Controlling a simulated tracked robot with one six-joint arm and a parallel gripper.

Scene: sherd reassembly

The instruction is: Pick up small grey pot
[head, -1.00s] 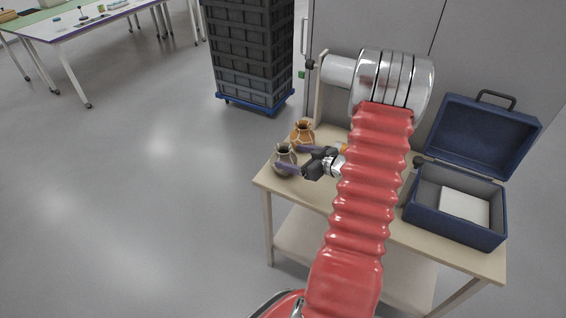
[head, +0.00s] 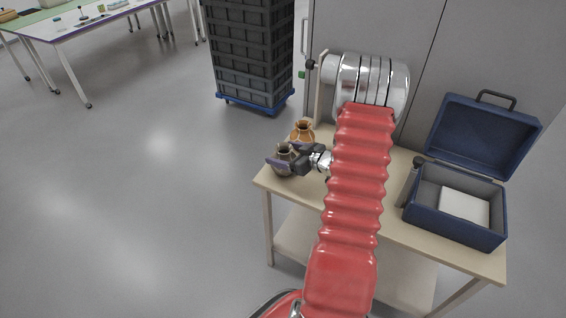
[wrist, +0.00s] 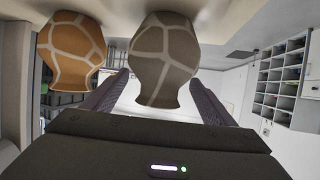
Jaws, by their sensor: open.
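The small grey pot (head: 285,152) stands upright near the left end of the wooden table, partly covered by my gripper in the head view. In the wrist view the grey pot (wrist: 166,60) shows pale seam lines and appears upside down, with its neck between the two fingers. My gripper (wrist: 160,92) is open, with one purple-grey finger on each side of the pot. In the head view my gripper (head: 278,162) reaches in from the right at the pot. I cannot tell whether either finger touches it.
An orange pot with pale seams (head: 302,132) stands close behind the grey one; it also shows in the wrist view (wrist: 71,50), just left of one finger. An open blue case (head: 455,215) stands on the table's (head: 395,228) right end. Stacked dark crates (head: 252,55) stand behind.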

